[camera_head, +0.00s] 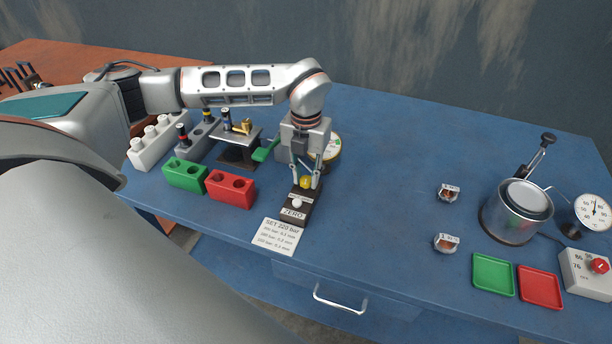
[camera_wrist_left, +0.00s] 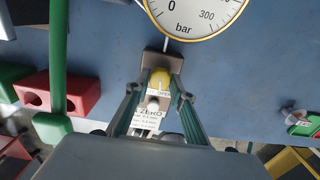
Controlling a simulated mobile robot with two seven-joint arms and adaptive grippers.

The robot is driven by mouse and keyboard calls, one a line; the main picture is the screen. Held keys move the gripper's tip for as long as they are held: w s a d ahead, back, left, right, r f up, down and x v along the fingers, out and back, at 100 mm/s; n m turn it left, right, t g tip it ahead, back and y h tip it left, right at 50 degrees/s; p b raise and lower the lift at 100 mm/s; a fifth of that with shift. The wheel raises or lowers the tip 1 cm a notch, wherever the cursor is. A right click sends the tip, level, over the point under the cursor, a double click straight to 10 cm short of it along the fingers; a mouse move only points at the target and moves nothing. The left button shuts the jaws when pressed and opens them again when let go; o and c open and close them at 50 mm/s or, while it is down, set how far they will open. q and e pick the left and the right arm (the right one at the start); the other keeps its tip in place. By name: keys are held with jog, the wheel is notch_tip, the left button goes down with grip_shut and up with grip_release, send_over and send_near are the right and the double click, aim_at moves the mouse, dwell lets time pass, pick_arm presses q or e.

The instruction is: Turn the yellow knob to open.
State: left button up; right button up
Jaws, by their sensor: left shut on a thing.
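The yellow knob (camera_head: 306,182) sits on a small dark block on the blue bench, above a white knob (camera_head: 297,202) and a ZERO label. My left gripper (camera_head: 306,184) points down over the block, with its fingers on either side of the yellow knob. In the left wrist view the yellow knob (camera_wrist_left: 159,78) shows between the fingertips (camera_wrist_left: 160,84), beside an OPEN label, and the gripper is shut on it. The white knob (camera_wrist_left: 153,104) lies nearer the wrist. A round bar gauge (camera_wrist_left: 195,10) stands just beyond the block. My right gripper is not in view.
A green block (camera_head: 185,175) and a red block (camera_head: 231,189) stand left of the knob, with a green lever (camera_head: 265,151) behind. A SET 220 bar card (camera_head: 277,237) lies in front. A metal pot (camera_head: 515,213) and trays stand far right.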

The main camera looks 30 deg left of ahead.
aim_at(306, 180)
pick_arm(q)
jog(key=n, duration=0.4)
jog(key=shift+n+b, duration=0.35)
jog(key=shift+n, duration=0.95)
jog(key=o, duration=1.1)
notch_tip(306, 180, up, 12)
